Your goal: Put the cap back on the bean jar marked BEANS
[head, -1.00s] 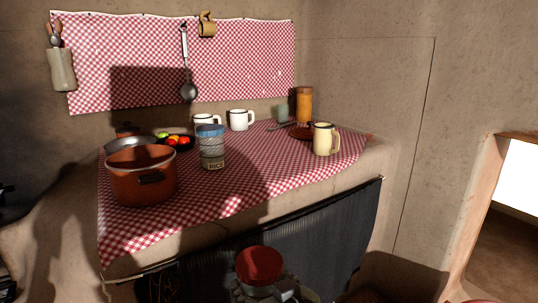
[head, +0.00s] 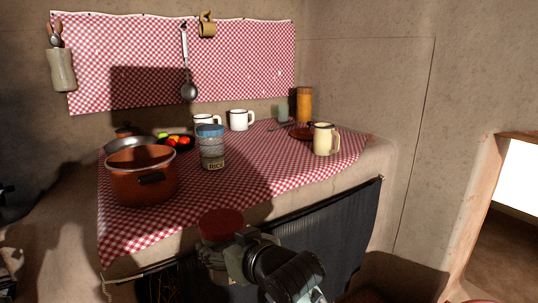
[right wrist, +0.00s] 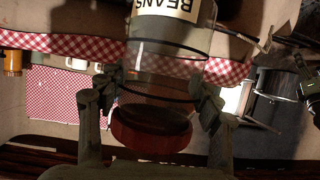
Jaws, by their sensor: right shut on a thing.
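The bean jar (right wrist: 170,60) is clear glass with dark bands and a pale label reading BEANS, upside down in the right wrist view. A red cap (right wrist: 150,130) is at its top end; it also shows in the head view (head: 222,224). I cannot tell how firmly or evenly the cap sits. My right gripper (right wrist: 155,105) is shut on the jar near its top, with one finger on each side. In the head view my right gripper (head: 232,252) holds the jar in front of the counter's front edge and hides part of it.
A checkered cloth (head: 250,175) covers the counter. A red-brown pot (head: 130,185) and a RICE jar (head: 211,150) stand left of centre. A cream mug (head: 322,140) stands at right. The cloth's front middle is clear. A dark curtain (head: 330,235) hangs below.

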